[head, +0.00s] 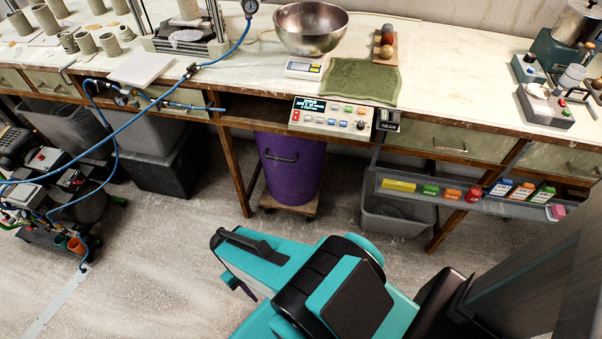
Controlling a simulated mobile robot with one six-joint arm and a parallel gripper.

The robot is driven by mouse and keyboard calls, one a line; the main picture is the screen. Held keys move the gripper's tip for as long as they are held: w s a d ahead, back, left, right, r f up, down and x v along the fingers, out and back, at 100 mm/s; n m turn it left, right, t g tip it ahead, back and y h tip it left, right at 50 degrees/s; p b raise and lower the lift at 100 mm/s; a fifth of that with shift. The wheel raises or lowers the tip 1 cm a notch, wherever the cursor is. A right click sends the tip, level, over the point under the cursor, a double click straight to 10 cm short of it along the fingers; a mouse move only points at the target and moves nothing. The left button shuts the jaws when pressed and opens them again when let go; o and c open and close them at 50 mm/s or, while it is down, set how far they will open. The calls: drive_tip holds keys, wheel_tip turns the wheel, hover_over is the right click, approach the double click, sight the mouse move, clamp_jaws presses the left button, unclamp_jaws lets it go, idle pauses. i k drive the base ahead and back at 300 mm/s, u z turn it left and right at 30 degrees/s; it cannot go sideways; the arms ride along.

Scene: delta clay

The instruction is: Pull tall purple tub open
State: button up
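The tall purple tub (292,172) stands upright under the workbench, below the control panel. A dark handle (281,156) shows on its front near the top. The bench front and panel hide its rim. The tub rests on a low wooden dolly (287,208) with small casters. My teal and black arm is in the foreground, and its end, my gripper (232,264), is over the floor in front of the tub, clear of it. I cannot make out the fingers well enough to tell whether they are open or shut.
Dark grey bins (165,165) stand left of the tub, and a grey bin (397,215) stands right. Table legs flank the tub. A shelf of small colored boxes (470,194) juts out at right. A hose-covered cart (60,205) is at left. The floor in front is clear.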

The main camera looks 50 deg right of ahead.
sight(295, 172)
drive_tip(key=u, duration=0.75)
drive_tip(key=k, duration=0.1)
drive_tip(key=z, duration=2.05)
drive_tip(key=k, duration=0.9)
drive_tip(key=u, duration=0.15)
drive_tip(key=i, duration=0.7)
drive_tip(key=z, duration=0.05)
